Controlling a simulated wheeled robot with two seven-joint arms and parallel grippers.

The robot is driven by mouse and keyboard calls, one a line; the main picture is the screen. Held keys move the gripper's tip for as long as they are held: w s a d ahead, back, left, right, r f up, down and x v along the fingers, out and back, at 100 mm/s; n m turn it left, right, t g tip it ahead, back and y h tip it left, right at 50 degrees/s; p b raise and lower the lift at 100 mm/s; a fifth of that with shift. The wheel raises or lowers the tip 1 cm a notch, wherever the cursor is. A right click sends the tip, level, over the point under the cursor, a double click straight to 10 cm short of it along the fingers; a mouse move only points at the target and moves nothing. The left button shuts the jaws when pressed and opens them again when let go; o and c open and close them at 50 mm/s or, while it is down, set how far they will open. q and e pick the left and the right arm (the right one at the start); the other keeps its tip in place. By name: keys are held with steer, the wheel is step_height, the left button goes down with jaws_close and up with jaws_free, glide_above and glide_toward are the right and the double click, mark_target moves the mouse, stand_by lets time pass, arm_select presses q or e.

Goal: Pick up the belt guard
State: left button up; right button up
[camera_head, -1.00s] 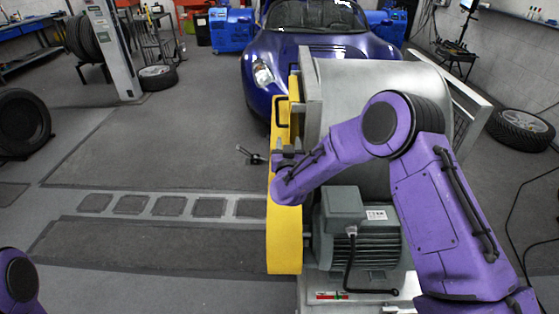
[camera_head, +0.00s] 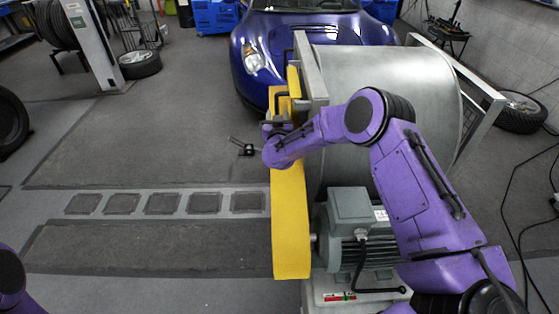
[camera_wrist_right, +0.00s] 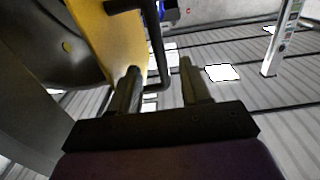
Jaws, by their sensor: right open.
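The belt guard (camera_head: 290,225) is a tall yellow cover on the left side of the dynamometer, with a black bar handle near its top. In the right wrist view the guard (camera_wrist_right: 108,40) stands at upper left, and its black handle (camera_wrist_right: 156,45) shows between the fingers in the picture. My right gripper (camera_head: 274,127) is at the upper part of the guard, close to the handle. In the wrist view the gripper (camera_wrist_right: 160,88) is open, its fingers apart on either side of the handle's line. I cannot tell how deep the handle sits between them. My left gripper is out of view.
A grey motor (camera_head: 350,215) sits right of the guard, below the big metal roller (camera_head: 390,90). A blue car (camera_head: 262,50) stands behind. A small black item (camera_head: 243,148) shows left of the guard. The floor (camera_head: 130,150) at left is mostly clear.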

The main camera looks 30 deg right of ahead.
mark_target(277, 108)
steer(key=x, duration=0.3)
steer(key=shift+w+d+f, duration=0.1)
steer(key=shift+d, duration=0.05)
jaws_close()
stand_by(1.1)
